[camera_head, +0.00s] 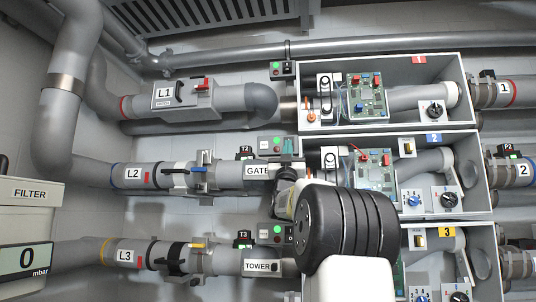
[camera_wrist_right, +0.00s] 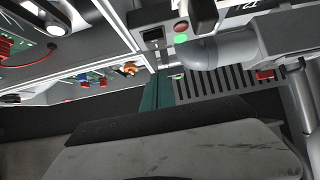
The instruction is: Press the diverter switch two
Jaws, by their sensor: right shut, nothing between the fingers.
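A grey switch box (camera_head: 265,145) with a green light sits in the second row, just above the GATE label (camera_head: 257,170). The diverter switch itself is not clearly visible; my gripper covers the box's right side. My right gripper (camera_head: 287,146) has teal fingertips, shut and empty, at that right side. I cannot tell whether they touch it. In the right wrist view the teal fingers (camera_wrist_right: 158,90) point up the picture. A box with a red and a green light (camera_wrist_right: 181,33) and a black switch (camera_wrist_right: 152,37) lies beyond them. My left gripper is not in view.
Similar switch boxes sit in the first row (camera_head: 282,70) and third row (camera_head: 272,234). Open-fronted housings numbered 1 (camera_head: 440,60), 2 (camera_head: 470,140) and 3 (camera_head: 485,235) stand to the right. Pipes run across the left. My right arm hides part of the lower housings.

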